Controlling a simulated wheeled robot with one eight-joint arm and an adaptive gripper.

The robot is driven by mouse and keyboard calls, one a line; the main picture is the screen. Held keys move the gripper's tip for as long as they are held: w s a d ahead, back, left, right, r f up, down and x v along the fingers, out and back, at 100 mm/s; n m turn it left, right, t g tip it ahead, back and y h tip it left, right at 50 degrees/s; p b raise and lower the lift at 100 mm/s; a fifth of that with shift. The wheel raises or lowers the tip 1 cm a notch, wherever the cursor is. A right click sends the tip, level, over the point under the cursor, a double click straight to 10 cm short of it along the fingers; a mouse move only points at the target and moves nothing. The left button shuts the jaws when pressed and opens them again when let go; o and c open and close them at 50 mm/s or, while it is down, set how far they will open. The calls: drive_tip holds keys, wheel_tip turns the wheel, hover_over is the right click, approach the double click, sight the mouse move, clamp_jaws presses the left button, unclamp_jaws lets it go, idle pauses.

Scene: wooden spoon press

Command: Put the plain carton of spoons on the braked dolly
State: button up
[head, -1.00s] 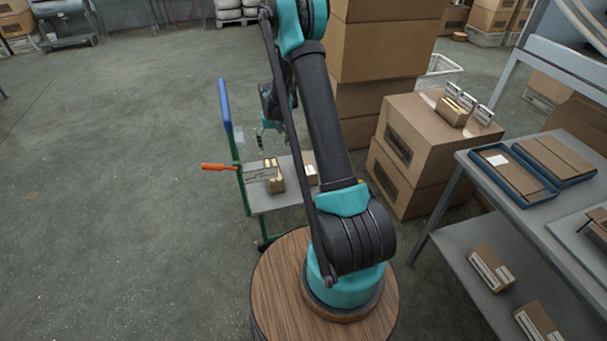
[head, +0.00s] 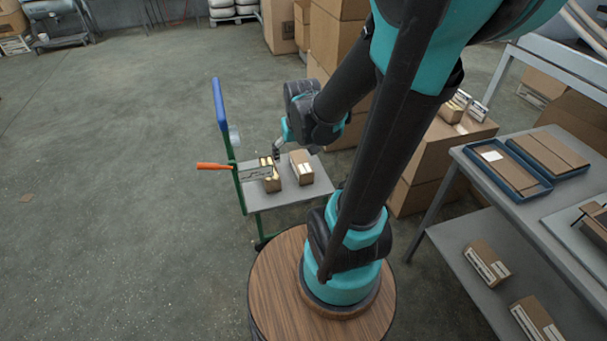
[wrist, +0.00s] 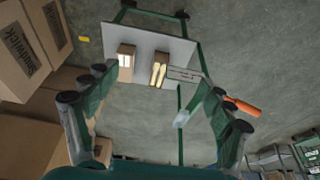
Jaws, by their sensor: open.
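The dolly (head: 283,198) has a grey deck, a green frame, a blue handle and an orange lever; its deck also shows in the wrist view (wrist: 143,40). Two small cartons stand upright on it, apart. The right one in the head view, a brown carton with a pale top strip (head: 302,168), is at left in the wrist view (wrist: 126,63). The other carton (head: 271,181) shows yellowish spoons (wrist: 158,70). I cannot tell for certain which is the plain one. My gripper (wrist: 160,98) is open and empty, above the dolly, apart from both cartons; my wrist partly hides it in the head view.
A printed plate (head: 254,170) stands beside the spoon carton, near the orange lever (head: 214,166). Large stacked boxes (head: 338,45) stand behind and right of the dolly. A grey bench (head: 480,180) with trays and a lower shelf of cartons is at right.

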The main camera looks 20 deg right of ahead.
drive_tip(key=s+f, duration=0.1)
drive_tip(key=s, duration=0.6)
drive_tip(key=shift+s+d+f+t, duration=0.15)
drive_tip(key=shift+s+f+t, duration=0.15)
drive_tip(key=shift+s, duration=0.05)
